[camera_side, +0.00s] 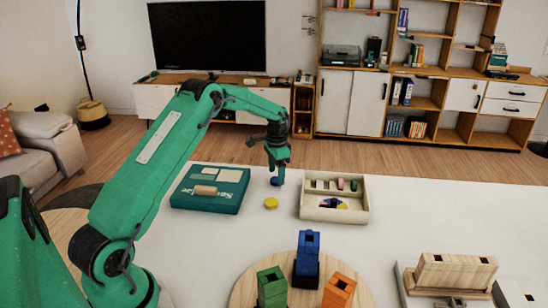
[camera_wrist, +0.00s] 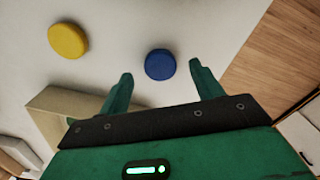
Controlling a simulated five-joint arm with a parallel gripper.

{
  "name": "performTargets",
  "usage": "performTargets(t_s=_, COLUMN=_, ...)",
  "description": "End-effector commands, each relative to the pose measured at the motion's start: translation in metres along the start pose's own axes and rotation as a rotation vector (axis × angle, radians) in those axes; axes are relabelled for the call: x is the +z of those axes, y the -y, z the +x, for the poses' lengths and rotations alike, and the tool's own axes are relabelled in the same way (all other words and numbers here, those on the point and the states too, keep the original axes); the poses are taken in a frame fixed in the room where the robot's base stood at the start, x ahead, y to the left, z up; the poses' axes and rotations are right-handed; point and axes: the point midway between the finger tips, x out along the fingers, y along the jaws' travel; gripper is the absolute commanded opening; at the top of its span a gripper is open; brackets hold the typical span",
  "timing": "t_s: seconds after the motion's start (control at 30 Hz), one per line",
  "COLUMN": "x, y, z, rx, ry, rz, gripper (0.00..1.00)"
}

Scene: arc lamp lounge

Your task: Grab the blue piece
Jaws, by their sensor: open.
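The blue piece (camera_wrist: 160,64) is a small round disc lying flat on the white table. In the wrist view it sits just ahead of and between the two fingertips, with clear space on both sides. My gripper (camera_wrist: 158,75) is open and empty. In the side view my gripper (camera_side: 280,183) points down right at the blue piece (camera_side: 275,181), which is partly hidden by the fingers. I cannot tell from the frames how high the fingertips are above the table.
A yellow disc (camera_side: 271,203) lies nearby on the table (camera_side: 420,215). A green box (camera_side: 205,207) stands to the left and a cream compartment tray (camera_side: 334,216) to the right. Wooden board (camera_side: 243,292) with coloured blocks is in front.

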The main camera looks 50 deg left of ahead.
Motion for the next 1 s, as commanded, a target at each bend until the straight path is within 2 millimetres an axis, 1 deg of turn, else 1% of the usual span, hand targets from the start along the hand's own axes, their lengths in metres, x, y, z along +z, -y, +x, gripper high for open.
performTargets(t_s=0.1, x=0.000, y=0.000, z=0.013, rx=0.001, ry=0.001, rz=0.000, gripper=0.65)
performTargets(t_s=0.2, x=0.000, y=0.000, z=0.018, rx=0.000, ry=-0.001, rz=0.000, gripper=0.65)
performTargets(t_s=0.73, x=0.000, y=0.000, z=0.019, rx=-0.001, ry=-0.001, rz=0.000, gripper=0.65)
performTargets(t_s=0.87, x=0.000, y=0.000, z=0.019, rx=-0.001, ry=-0.001, rz=0.000, gripper=0.40)
performTargets(t_s=0.9, x=0.000, y=0.000, z=0.019, rx=-0.001, ry=-0.001, rz=0.000, gripper=0.32)
performTargets(t_s=0.97, x=0.000, y=0.000, z=0.019, rx=-0.001, ry=-0.001, rz=0.000, gripper=0.20)
performTargets(t_s=1.0, x=0.000, y=0.000, z=0.019, rx=-0.001, ry=-0.001, rz=0.000, gripper=0.18)
